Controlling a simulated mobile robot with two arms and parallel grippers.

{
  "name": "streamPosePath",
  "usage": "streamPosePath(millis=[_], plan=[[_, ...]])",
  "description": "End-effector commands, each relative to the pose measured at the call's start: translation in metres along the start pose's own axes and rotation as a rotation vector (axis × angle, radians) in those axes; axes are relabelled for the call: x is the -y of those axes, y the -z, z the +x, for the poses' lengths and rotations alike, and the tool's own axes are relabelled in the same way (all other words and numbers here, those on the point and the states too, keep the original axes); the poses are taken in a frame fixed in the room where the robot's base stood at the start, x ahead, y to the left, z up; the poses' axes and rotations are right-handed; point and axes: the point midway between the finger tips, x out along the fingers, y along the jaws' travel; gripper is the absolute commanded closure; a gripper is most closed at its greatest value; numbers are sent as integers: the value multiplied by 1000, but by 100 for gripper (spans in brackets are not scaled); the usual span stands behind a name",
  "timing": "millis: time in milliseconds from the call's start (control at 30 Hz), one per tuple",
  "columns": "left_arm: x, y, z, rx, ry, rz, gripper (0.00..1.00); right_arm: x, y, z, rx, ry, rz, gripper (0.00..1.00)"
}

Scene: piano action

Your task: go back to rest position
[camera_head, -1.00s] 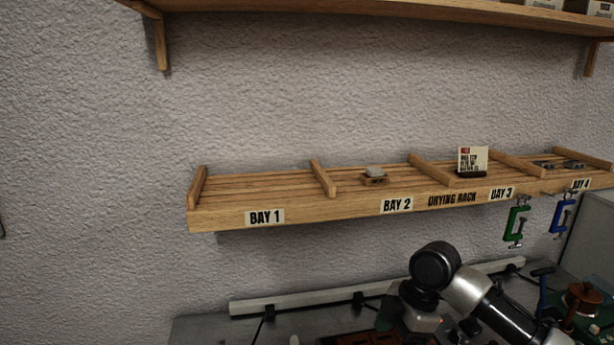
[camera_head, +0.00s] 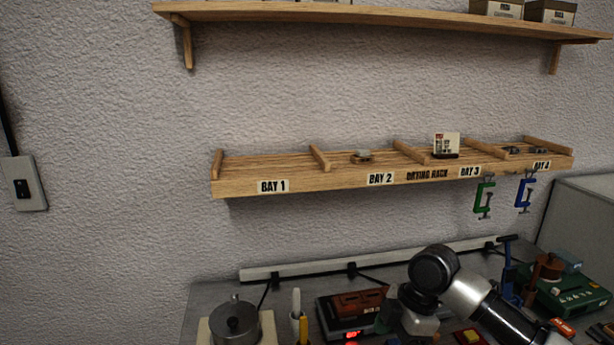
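One of my arms reaches in from the lower right over the workbench, its dark joint and silver links in view. I cannot see its fingertips clearly, so no gripper shows whether it is open or shut. No arm comes in from the left. The wooden drying rack (camera_head: 330,183) hangs on the wall, with labels for bays 1 to 4. Bay 1 is empty. A small grey and brown piece (camera_head: 362,156) sits in bay 2. A card on a dark stand (camera_head: 446,145) stands in bay 3. Small dark pieces (camera_head: 526,150) lie in bay 4.
Green (camera_head: 483,198) and blue (camera_head: 524,193) clamps hang from the rack. An upper shelf (camera_head: 380,14) carries boxes.

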Motion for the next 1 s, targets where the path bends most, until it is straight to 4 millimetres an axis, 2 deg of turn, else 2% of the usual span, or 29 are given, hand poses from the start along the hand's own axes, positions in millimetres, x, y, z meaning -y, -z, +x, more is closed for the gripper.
streamPosePath(millis=[367,567,667,833,1000], plan=[[2,14,0,-21,3,0,57,23,15,49,-11,-21,64,27],[2,14,0,-22,3,0,57,46,26,85,-33,-56,151,27],[1,8,0,-14,2,0,57,63,33,105,-53,-84,225,27],[0,3,0,-5,1,-1,57,107,39,139,-105,-166,463,27],[1,4,0,-6,1,-1,57,156,25,156,-125,-273,799,27]])
